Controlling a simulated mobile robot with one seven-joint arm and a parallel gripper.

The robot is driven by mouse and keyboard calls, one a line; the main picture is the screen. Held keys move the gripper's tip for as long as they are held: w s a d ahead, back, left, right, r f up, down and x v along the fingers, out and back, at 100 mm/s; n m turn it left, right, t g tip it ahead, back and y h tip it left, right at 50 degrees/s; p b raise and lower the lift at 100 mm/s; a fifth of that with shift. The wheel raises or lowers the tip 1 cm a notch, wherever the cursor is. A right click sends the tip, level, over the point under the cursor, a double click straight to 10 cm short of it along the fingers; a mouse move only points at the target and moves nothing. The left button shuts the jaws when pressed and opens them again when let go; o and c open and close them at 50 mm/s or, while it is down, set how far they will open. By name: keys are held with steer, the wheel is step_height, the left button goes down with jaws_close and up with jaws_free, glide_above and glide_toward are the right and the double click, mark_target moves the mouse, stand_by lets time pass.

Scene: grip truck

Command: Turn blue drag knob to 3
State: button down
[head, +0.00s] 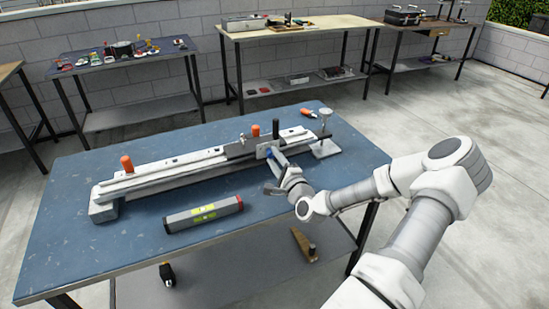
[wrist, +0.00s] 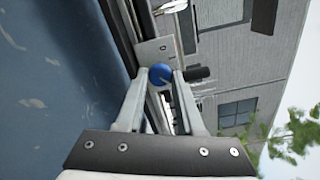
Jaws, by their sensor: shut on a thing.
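The blue drag knob (wrist: 160,75) sits on the grey carriage of a long rail fixture. My gripper (wrist: 160,88) has its two fingertips on either side of the knob and is shut on it. In the head view the blue knob (head: 269,154) shows only as a small patch at my fingertips, on the front of the carriage plate (head: 240,147).
The rail (head: 160,175) lies across the blue table (head: 130,245), with orange knobs (head: 127,162) on it. A spirit level (head: 203,213) lies in front. The table's front left is clear.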

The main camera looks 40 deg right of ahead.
steer(key=shift+m, duration=1)
steer(key=c, duration=0.5)
jaws_free()
steer(key=shift+c, duration=0.2)
steer(key=shift+s, duration=0.1)
steer(key=p+v, duration=0.1)
steer(key=v, duration=1.6)
steer(key=shift+s, duration=0.15)
